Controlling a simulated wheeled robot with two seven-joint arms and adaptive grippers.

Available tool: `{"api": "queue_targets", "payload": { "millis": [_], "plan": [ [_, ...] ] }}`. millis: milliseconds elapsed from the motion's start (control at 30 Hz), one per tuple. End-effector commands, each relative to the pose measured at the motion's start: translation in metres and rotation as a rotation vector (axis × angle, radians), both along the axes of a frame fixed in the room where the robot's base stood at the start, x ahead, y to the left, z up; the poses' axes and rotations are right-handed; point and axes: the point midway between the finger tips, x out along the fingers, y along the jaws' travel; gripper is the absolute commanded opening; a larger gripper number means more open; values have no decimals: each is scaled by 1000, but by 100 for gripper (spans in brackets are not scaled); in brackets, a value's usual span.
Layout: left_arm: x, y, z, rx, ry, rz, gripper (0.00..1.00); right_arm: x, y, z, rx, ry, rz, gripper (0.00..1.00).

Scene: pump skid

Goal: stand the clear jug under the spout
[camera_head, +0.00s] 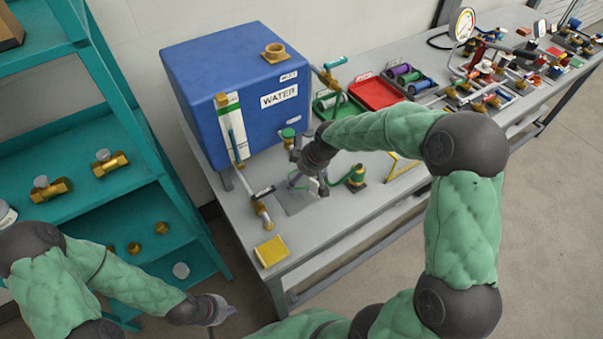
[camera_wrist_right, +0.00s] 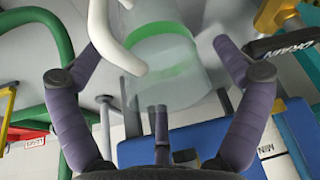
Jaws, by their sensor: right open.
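In the head view my right gripper (camera_head: 308,183) is low over the bench in front of the blue water tank (camera_head: 215,70) and mostly hides the jug.
A black handle marked DRAIN (camera_wrist_right: 280,45) is close to the right finger. Teal shelves (camera_head: 90,205) stand left.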

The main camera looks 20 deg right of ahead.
Motion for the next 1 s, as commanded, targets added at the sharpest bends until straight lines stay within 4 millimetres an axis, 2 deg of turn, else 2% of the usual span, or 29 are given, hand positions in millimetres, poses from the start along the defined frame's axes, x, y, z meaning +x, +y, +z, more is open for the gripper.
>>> {"api": "queue_targets", "payload": {
  "millis": [167,267,700,833,1000],
  "plan": [
    [0,0,2,0,0,0,0,0,0,2,0,0,0,99],
    [0,0,4,0,0,0,0,-2,-1,10,-1,-3,-1,99],
    [0,0,21,0,0,0,0,-28,-17,87,0,-3,-2,99],
    [0,0,23,0,0,0,0,-34,-20,103,0,-2,0,99],
    [0,0,25,0,0,0,0,-38,-22,113,-1,-2,1,99]
  ]
}}
